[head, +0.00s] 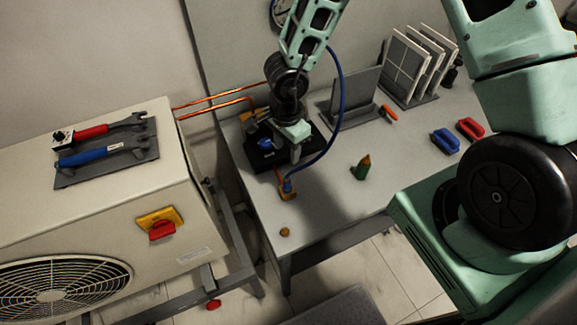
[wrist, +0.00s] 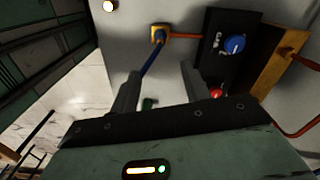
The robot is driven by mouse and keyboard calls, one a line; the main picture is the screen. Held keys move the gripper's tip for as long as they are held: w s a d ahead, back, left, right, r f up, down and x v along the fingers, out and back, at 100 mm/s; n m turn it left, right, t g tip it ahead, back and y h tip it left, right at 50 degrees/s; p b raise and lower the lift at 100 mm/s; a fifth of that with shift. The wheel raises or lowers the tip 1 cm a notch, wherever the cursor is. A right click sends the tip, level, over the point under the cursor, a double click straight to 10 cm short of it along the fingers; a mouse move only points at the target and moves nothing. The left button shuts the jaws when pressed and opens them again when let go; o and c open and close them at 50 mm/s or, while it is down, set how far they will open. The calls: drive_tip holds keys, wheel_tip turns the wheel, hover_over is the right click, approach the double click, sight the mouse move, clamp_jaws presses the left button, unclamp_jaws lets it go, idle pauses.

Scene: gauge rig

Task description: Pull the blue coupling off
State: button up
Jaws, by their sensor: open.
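The blue coupling (head: 287,185) sits at the end of a dark blue hose (head: 335,120), at a small yellow-orange fitting (head: 288,195) on the table. In the wrist view the coupling (wrist: 157,43) is small and partly dark against the yellow fitting (wrist: 160,31). My gripper (head: 297,156) is over the right part of the black gauge block (head: 266,160), behind the coupling and apart from it. In the wrist view my gripper (wrist: 160,80) has its fingers spread with nothing held. The hose runs from the coupling toward the left finger, which hides part of it.
A blue knob (wrist: 234,45) and a red knob (wrist: 216,93) are on or near the block. Orange copper pipes (head: 215,103) enter from the left. The table front is mostly clear.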

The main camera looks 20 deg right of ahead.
sight(287, 177)
wheel_tip(287, 177, down, 16)
drive_tip(key=b, duration=0.5)
drive_tip(key=shift+r, duration=0.15)
clamp_jaws()
